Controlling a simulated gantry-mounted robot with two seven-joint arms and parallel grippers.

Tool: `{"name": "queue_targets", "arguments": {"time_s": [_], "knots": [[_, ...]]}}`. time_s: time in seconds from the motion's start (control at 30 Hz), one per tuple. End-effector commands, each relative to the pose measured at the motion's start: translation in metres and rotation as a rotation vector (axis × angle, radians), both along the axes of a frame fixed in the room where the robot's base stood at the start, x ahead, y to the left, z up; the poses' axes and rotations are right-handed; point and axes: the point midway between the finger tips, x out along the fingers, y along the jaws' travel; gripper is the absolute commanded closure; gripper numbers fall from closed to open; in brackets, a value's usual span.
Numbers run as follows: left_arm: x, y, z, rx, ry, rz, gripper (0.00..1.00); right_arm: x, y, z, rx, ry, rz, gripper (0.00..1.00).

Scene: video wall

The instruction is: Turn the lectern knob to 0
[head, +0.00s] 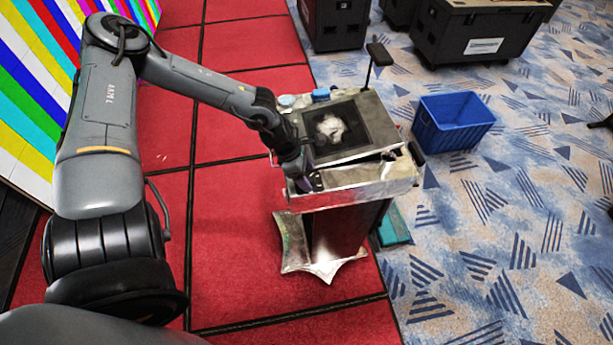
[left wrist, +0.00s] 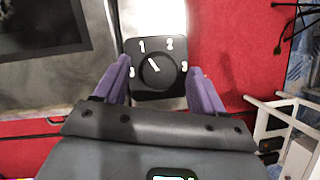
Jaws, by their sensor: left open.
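The silver lectern (head: 360,190) stands on the red floor in the head view, with a dark screen (head: 378,127) on its sloped top. In the left wrist view the round black knob (left wrist: 156,73) sits on a dark square plate (left wrist: 145,91) marked 0, 1, 2 and 3. Its white pointer line points up-left, toward the 1. My left gripper (head: 305,184) is at the lectern's near left edge. Its purple fingers (left wrist: 158,70) are open, one on each side of the knob plate. I cannot tell whether they touch anything. In the head view the gripper hides the knob.
A microphone (head: 379,54) rises from the lectern's back, beside blue items (head: 321,95) on its top edge. A blue crate (head: 453,121) and black cases (head: 478,32) stand to the right on patterned carpet. A striped video wall (head: 40,85) is at the left. Red floor in front is clear.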

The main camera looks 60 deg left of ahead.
Motion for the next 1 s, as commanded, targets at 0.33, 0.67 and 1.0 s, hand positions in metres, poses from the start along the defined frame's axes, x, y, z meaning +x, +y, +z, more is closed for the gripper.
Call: {"name": "queue_targets", "arguments": {"time_s": [0.33,0.67,1.0], "knots": [[0.0012,-0.0005,-0.0034,0.001,0.000,0.000,0.30,0.0000,0.0008,-0.0023,0.003,0.000,-0.002,0.57],[0.0012,-0.0006,-0.0032,0.000,0.000,0.000,0.70,0.0001,0.0022,-0.0021,0.009,0.000,-0.005,0.57],[0.0014,-0.0010,-0.0029,0.000,-0.001,0.019,0.84,0.0002,0.0022,-0.0021,0.009,0.000,-0.005,0.57]]}}
